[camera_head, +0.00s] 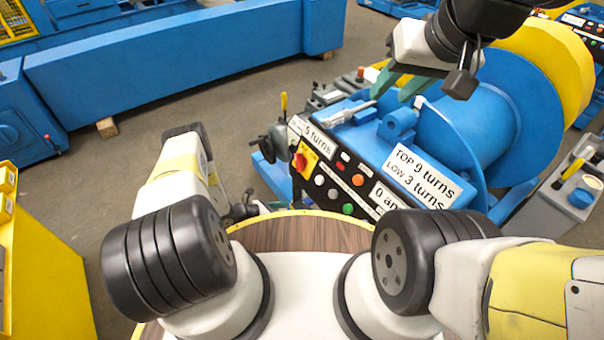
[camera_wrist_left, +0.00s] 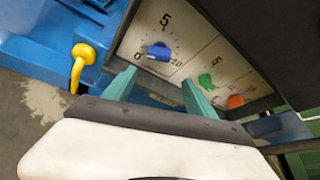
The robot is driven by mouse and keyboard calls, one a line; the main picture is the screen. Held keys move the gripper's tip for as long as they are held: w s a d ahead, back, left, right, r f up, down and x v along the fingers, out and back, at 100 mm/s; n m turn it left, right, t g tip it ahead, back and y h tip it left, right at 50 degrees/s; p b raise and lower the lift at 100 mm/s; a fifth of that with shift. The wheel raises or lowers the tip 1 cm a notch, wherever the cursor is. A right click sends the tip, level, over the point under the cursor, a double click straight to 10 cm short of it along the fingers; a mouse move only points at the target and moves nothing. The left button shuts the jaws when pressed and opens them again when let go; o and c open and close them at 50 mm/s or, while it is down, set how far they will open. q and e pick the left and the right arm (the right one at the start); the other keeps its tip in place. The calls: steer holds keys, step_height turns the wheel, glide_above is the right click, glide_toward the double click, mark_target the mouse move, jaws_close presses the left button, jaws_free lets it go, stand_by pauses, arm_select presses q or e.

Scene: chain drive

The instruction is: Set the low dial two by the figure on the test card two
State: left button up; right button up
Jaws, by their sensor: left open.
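A white card (camera_head: 422,177) on the blue machine reads "TOP 9 turns" and "LOW 3 turns". Other cards read "5 turns" (camera_head: 312,135) and "0 an", cut off by my arm. I cannot tell which card is number two. In the left wrist view, a pale panel carries a blue dial (camera_wrist_left: 158,52) with a scale marked 0 and 5, a green dial (camera_wrist_left: 206,81) and an orange dial (camera_wrist_left: 236,102). My left gripper (camera_wrist_left: 159,90) is open and empty, its green fingers apart just short of the blue dial. My right gripper (camera_head: 402,86) is open above the machine.
A large blue drum (camera_head: 485,125) with a yellow end stands behind the cards. A black control panel (camera_head: 330,180) with a red switch and buttons faces me. A yellow lever (camera_wrist_left: 83,62) is left of the dial panel. Open floor (camera_head: 90,200) lies at left.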

mark_target(305, 203)
arm_select(q)
steer(key=shift+n+t, duration=0.3)
steer(key=shift+t, duration=0.1)
steer(key=x, duration=0.5)
steer(key=w+r+x, duration=0.1)
steer(key=x, duration=0.1)
steer(key=shift+w+d, duration=0.2)
steer(key=shift+d, duration=0.1)
steer(key=shift+c, duration=0.5)
steer(key=c, duration=1.3)
